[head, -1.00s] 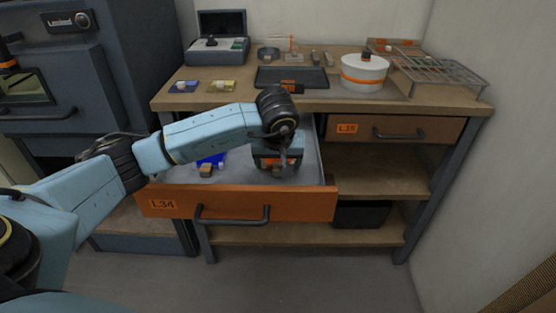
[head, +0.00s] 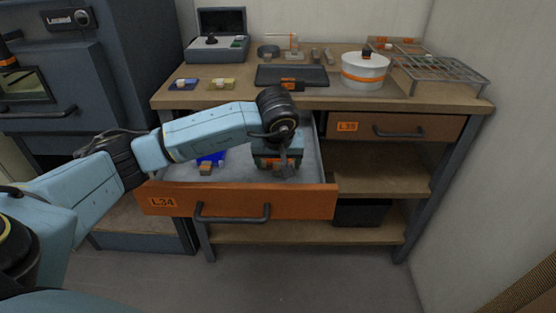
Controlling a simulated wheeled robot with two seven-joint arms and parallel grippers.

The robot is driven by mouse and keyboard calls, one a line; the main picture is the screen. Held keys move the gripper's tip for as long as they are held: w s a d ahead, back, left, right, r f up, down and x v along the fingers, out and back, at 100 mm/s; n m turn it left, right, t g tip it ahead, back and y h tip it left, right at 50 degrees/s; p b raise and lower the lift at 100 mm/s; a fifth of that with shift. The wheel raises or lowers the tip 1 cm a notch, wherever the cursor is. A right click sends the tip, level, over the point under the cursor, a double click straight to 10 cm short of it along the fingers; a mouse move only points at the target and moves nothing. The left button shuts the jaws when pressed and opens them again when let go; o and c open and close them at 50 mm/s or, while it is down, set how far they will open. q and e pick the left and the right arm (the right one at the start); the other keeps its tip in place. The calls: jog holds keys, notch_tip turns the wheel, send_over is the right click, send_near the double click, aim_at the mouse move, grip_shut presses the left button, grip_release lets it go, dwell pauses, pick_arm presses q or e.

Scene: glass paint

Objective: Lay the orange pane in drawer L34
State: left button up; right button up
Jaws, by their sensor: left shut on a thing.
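Drawer L34 (head: 163,203) is pulled open, its orange front facing me. My left gripper (head: 278,169) is down inside its right half, shut. A small brown block shows at the fingertips, with small traces of orange beside it. The orange pane itself is mostly hidden by the gripper, and I cannot tell whether it touches the drawer floor. A blue pane (head: 213,159) with a brown block on it lies in the drawer's left half. My right gripper is not in view.
On the bench top lie a dark blue pane (head: 184,85) and a yellow pane (head: 222,85), a dark tray (head: 291,76), a white pot (head: 365,71) and a wire rack (head: 440,70). Drawer L35 (head: 400,131) is shut. A kiln (head: 75,75) stands at the left.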

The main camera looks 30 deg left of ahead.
pick_arm(q)
jog(key=o, duration=1)
jog(key=shift+o, duration=0.2)
jog(key=shift+r, duration=0.1)
jog(key=shift+r+p, duration=2.5)
jog(key=shift+r, duration=0.95)
